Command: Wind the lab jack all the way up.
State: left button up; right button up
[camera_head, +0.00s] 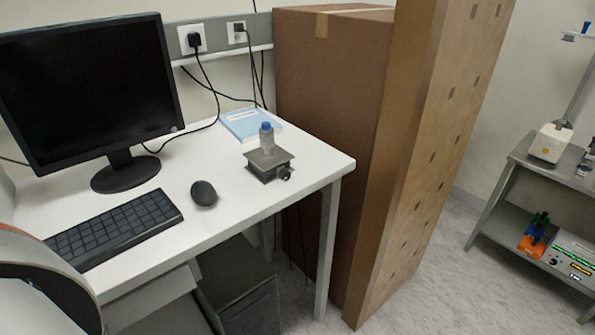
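The lab jack (269,163) stands low on the white desk (228,217), close to its right corner. Its plates are close together. A dark knob (286,173) shows on its front right side. A small clear bottle with a blue cap (266,138) stands upright on its top plate. Neither of my grippers shows in the head view.
A monitor (90,90), a keyboard (117,226) and a mouse (203,193) occupy the desk's left and middle. A blue booklet (248,123) lies behind the jack. Tall cardboard boxes (330,105) stand right of the desk. A metal shelf (548,165) is at far right.

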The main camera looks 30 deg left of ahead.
aim_at(284, 174)
jog(key=u, duration=1.3)
jog(key=l+u, duration=0.15)
jog(key=u, duration=0.3)
jog(key=i+l+u, duration=0.1)
jog(key=u, duration=0.35)
jog(key=l+u, duration=0.25)
jog(key=u, duration=0.2)
jog(key=k+l+u, duration=0.1)
jog(key=l+u, duration=0.35)
jog(key=k+l+u, duration=0.15)
jog(key=l+u, duration=0.15)
jog(key=u, duration=0.15)
